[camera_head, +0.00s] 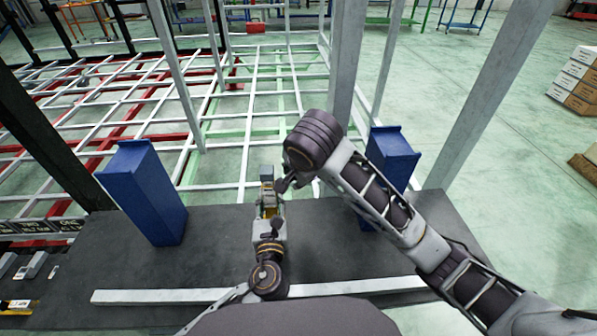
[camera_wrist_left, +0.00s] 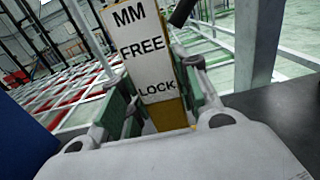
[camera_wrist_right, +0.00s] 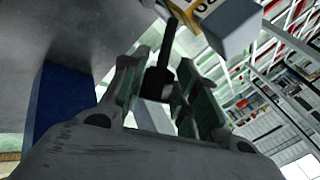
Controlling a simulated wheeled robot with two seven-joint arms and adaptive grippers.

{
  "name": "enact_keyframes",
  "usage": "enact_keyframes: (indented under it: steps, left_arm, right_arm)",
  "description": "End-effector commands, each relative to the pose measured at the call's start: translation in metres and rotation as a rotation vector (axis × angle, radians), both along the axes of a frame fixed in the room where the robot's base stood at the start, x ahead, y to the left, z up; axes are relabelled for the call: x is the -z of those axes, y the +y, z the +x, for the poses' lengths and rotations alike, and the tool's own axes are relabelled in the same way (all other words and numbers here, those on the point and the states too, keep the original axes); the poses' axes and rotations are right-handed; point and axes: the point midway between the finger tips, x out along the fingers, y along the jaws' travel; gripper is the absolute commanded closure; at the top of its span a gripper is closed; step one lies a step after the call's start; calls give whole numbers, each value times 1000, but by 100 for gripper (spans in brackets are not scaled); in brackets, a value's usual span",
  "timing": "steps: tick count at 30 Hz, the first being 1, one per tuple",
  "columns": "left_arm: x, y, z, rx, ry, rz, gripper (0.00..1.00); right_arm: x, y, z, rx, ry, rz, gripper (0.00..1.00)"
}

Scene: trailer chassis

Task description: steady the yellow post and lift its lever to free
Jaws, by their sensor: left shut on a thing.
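The yellow post (camera_head: 267,184) stands upright at the middle of the dark table, with a grey block on top. In the left wrist view its white label plate (camera_wrist_left: 143,50) reads "MM", "FREE" and "LOCK", with yellow below. My left gripper (camera_wrist_left: 158,110) is shut on the post from the near side. The black lever (camera_wrist_right: 157,82) sticks out from the post. Its dark end lies between the fingers of my right gripper (camera_wrist_right: 155,90), which is open with gaps beside the lever. The lever also shows at the top of the left wrist view (camera_wrist_left: 181,13). Its exact setting is unclear.
Blue blocks stand left (camera_head: 146,192) and right (camera_head: 388,160) of the post on the dark table (camera_head: 215,255). A white bar (camera_head: 165,296) lies along the near edge. White and red chassis frames spread behind, with a grey upright (camera_head: 346,60) close behind my right wrist.

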Motion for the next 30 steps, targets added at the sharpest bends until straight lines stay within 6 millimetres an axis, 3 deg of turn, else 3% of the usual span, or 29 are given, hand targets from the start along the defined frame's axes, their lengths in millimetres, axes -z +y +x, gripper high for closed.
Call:
enact_keyframes:
  steps: [3,19,30]
  left_arm:
    - [0,1,1,-3,0,-1,100]
    - [0,3,2,-9,0,1,100]
    - [0,4,2,-9,0,1,100]
  right_arm:
    - [-1,0,0,2,-2,1,52]
    - [-6,-1,-1,4,-6,2,52]
    - [-26,-3,-13,4,-8,1,52]
